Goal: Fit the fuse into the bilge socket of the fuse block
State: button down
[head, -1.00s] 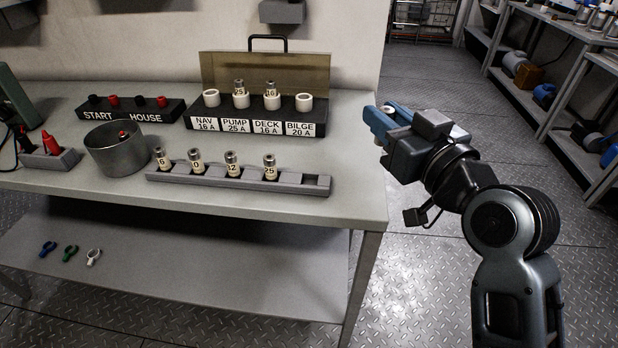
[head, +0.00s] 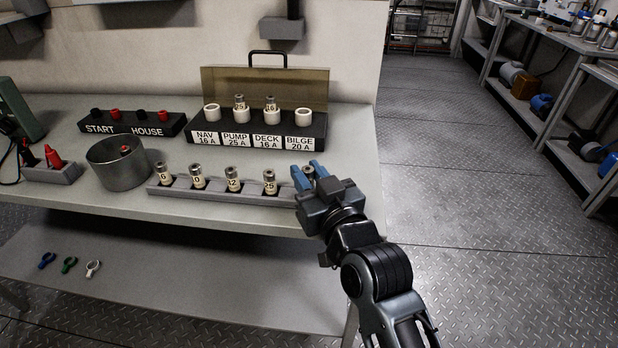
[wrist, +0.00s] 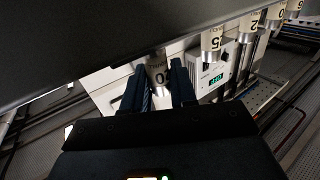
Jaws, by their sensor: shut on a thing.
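My gripper (head: 308,174) is at the right end of the grey fuse rack (head: 215,190), shut on a fuse marked 20 (wrist: 161,77). The fuse stands between the blue fingers; its metal top (head: 308,169) shows in the head view. Its lower end is hidden, so I cannot tell whether it sits in the rack's end slot or above it. The fuse block (head: 258,127) stands behind the rack. Its bilge socket (head: 303,118), at the far right above the BILGE 20 A label, is an empty white ring. The nav socket is empty too; the pump and deck sockets hold fuses.
Several other fuses stand in the rack, the nearest marked 25 (head: 269,183). A metal cup (head: 117,165) holding a small red-topped item stands to the left. A START/HOUSE terminal strip (head: 133,123) lies behind it. The bench is bare between rack and block.

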jog(key=shift+f, duration=0.4)
jog(key=c, duration=0.9)
grip_release()
